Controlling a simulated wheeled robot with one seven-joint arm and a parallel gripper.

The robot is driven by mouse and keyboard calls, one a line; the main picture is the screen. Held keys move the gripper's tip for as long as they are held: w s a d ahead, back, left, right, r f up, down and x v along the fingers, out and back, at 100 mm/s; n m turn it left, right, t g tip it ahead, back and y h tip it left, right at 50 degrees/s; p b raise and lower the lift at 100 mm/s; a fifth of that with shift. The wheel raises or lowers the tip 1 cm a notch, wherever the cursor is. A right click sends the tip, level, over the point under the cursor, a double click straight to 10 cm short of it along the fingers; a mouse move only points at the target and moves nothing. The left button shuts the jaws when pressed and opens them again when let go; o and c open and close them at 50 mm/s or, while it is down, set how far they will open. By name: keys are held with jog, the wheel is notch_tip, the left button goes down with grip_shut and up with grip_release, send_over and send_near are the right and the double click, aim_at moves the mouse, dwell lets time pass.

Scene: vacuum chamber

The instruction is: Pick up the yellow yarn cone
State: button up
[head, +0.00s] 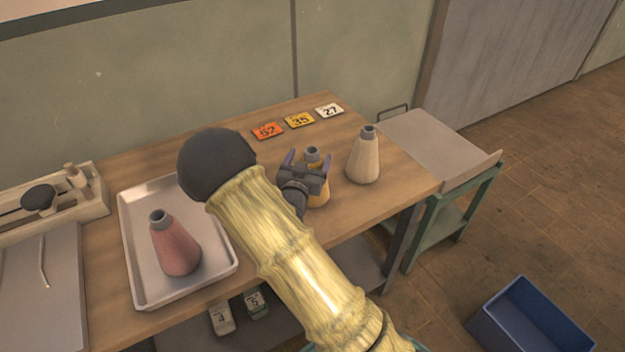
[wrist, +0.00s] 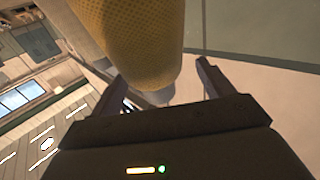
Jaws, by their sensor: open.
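The yellow yarn cone (head: 320,194) stands upright on the wooden table, partly hidden behind my gripper in the head view. Its grey top (head: 312,154) shows above the gripper. In the wrist view the yellow yarn cone (wrist: 130,40) fills the upper middle, with its narrow grey end close to the space between the fingers. My gripper (head: 306,160) is open, with its two fingers apart near the upper part of the cone. It also shows in the wrist view (wrist: 160,82). I cannot tell whether either finger touches the cone.
A cream cone (head: 364,160) stands close to the right of the yellow one. A pink cone (head: 174,243) stands in a metal tray (head: 142,285) at left. Number cards (head: 299,120) lie behind. A cart (head: 430,145) stands right, and a blue bin (head: 530,318) on the floor.

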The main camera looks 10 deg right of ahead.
aim_at(313, 152)
jog(key=shift+d+x, duration=0.25)
jog(key=shift+x, duration=1.2)
jog(key=shift+r, duration=0.1)
jog(key=c, duration=1.7)
notch_tip(313, 152, up, 10)
jog(key=shift+r, duration=0.1)
